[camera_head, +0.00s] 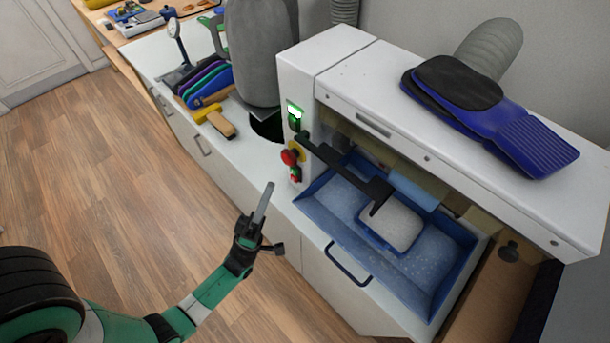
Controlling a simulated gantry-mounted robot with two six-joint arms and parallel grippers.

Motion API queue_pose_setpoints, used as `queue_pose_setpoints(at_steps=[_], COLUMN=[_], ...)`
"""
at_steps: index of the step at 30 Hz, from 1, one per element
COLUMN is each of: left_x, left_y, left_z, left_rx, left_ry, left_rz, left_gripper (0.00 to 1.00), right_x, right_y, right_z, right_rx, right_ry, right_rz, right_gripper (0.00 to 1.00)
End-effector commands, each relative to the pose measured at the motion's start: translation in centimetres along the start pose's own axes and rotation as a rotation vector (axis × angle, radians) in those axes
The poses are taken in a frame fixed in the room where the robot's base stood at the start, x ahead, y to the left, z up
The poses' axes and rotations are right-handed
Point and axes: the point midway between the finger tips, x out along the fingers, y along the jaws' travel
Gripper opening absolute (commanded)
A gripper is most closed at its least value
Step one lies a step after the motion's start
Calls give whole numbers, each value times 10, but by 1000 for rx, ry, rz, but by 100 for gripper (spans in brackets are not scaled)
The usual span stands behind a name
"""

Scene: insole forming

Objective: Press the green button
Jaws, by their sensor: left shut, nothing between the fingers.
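The control strip on the white machine (307,80) carries a lit green-and-white switch (295,114) at the top. A red mushroom button (289,157) on a yellow base sits below it. A small green button (296,171) with red beside it is lowest; it is too small to make out well. My left gripper (267,191) is shut and empty, its fingers pointing up in the picture. It is in front of the machine, below and left of the buttons, and appears apart from them. My right gripper is not in view.
A black bar (340,170) reaches over the blue tray (330,212), close to the buttons on their right. A yellow-handled brush (215,121) lies on the white counter (150,55). Open wooden floor (100,170) is at left.

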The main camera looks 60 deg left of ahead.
Motion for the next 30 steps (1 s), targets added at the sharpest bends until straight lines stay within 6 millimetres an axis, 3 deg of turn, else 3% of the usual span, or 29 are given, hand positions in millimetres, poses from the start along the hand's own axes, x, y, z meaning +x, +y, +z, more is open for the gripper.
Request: queue_pose_setpoints(at_steps=[1, 3, 8, 22, 30], left_x=[-22, -41, -62, -58, -38], left_y=[-9, -14, -19, -23, -44], left_z=[-3, -8, -16, -16, -1], left_rx=[16, 34, 60, 67, 66], left_ry=[-7, -10, -4, 3, 3], left_rz=[-50, -96, -146, -144, -142], left_gripper=[0, 0, 0, 0, 0], right_x=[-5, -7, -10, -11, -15], right_y=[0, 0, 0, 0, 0], right_z=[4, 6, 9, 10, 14], right_rx=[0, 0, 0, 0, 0], right_ry=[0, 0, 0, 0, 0], right_rz=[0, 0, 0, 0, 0], right_gripper=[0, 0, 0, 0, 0])
